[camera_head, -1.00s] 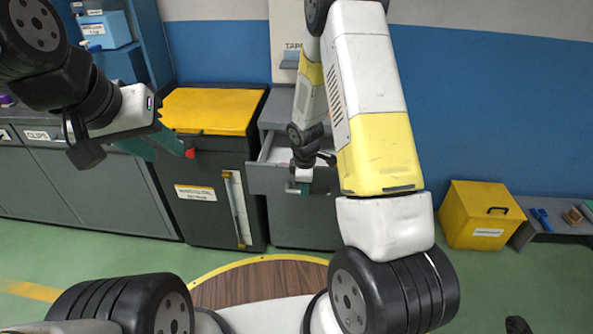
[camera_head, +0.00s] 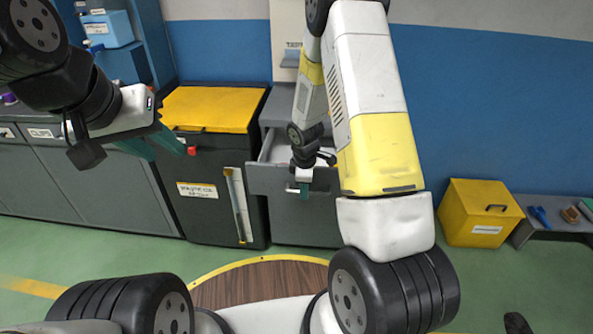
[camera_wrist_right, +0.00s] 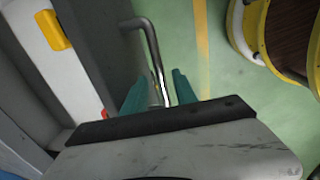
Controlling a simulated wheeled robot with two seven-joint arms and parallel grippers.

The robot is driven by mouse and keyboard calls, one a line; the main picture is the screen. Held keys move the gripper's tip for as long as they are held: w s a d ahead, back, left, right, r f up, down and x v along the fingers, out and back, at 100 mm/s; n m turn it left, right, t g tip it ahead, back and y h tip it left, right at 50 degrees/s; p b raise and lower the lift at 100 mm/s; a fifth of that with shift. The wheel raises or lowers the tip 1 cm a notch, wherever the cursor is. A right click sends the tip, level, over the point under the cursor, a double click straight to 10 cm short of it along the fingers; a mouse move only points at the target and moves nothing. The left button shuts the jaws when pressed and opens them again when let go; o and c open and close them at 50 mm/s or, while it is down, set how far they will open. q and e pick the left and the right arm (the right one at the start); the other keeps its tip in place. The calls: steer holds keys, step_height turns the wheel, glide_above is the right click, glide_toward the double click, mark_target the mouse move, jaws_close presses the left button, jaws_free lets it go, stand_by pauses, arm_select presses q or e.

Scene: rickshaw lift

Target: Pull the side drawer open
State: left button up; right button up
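The side drawer (camera_head: 265,179) is in the grey cabinet below the wall, to the right of the yellow-topped cabinet. It stands partly open, with its pale inside showing. Its metal bar handle (camera_head: 291,190) is on the front; the handle also shows in the right wrist view (camera_wrist_right: 154,48). My right gripper (camera_head: 304,191) is at the handle. In the right wrist view its teal fingers (camera_wrist_right: 160,88) are apart, one on each side of the bar, with gaps visible. My left gripper (camera_head: 160,147) is open and empty, in front of the yellow-topped cabinet.
The dark cabinet with a yellow lid (camera_head: 211,108) stands left of the drawer, with a long vertical handle (camera_head: 238,205). A yellow box (camera_head: 480,213) stands on the floor at right beside a low grey bench (camera_head: 560,228). Green floor between them is clear.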

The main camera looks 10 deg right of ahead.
step_height(320, 180, up, 8)
steer(key=s, duration=0.1)
steer(key=shift+s+a+f, duration=0.15)
steer(key=shift+s+a, duration=0.05)
stand_by(0.3)
steer(key=s+r+m+t+y, duration=0.1)
steer(key=s+r+m, duration=0.3)
steer(key=r, duration=0.5)
steer(key=s+r+m+t, duration=0.1)
steer(key=s+r+m, duration=0.25)
steer(key=r, duration=0.65)
steer(key=s+r+m+t+y, duration=0.1)
steer(key=s+r+m, duration=0.2)
steer(key=s, duration=0.4)
steer(key=s+r+m+t, duration=0.1)
steer(key=s+r+m, duration=0.2)
steer(key=s+r, duration=0.3)
steer(key=shift+s+a+m+y, duration=0.35)
steer(key=shift+s+a+y, duration=0.05)
steer(key=shift+s, duration=0.75)
steer(key=shift+w+d, duration=0.1)
